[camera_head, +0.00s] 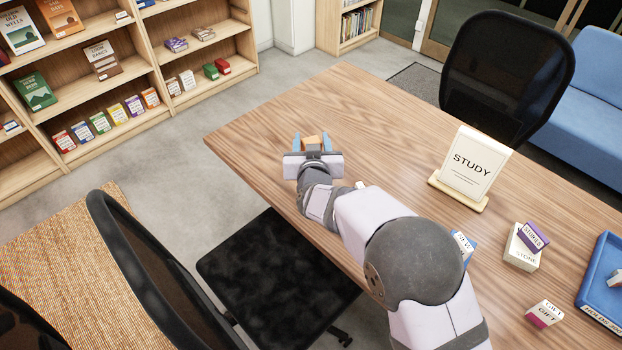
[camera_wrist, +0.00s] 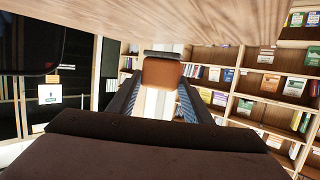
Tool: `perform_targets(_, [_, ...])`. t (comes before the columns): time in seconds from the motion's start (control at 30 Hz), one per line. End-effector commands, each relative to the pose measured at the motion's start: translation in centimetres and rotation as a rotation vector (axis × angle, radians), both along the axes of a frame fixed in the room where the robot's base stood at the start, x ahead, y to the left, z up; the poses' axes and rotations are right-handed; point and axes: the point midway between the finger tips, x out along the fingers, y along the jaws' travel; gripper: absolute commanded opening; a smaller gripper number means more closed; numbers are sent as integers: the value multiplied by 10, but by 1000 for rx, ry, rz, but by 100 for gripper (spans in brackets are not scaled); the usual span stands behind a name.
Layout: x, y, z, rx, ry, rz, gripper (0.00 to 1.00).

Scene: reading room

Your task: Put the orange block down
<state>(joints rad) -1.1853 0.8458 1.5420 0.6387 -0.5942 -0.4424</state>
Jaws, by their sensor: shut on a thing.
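The orange block (camera_head: 313,139) is between the blue fingers of my gripper (camera_head: 312,145), over the left end of the wooden table (camera_head: 385,112). In the wrist view the block (camera_wrist: 162,76) shows a brown-orange face between the two fingers, with a dark strip along its upper edge. My gripper (camera_wrist: 160,100) is shut on it. The table (camera_wrist: 185,18) fills the top of the wrist view. I cannot tell whether the block touches the tabletop. My gripper body hides part of the block in the head view.
A STUDY sign (camera_head: 472,168) stands at the right middle of the table. A STONE box (camera_head: 522,247) with a purple STORIES box (camera_head: 534,236) on top, a GIFT box (camera_head: 543,314) and a blue tray (camera_head: 591,287) are at the right. The table around my gripper is clear.

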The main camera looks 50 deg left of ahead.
Motion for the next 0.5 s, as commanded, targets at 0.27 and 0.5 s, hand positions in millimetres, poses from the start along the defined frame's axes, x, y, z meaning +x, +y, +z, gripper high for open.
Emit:
perform_targets(0.27, [-2,0,-16,-3,0,-3,23])
perform_targets(0.5, [-2,0,-49,-1,0,-3,23])
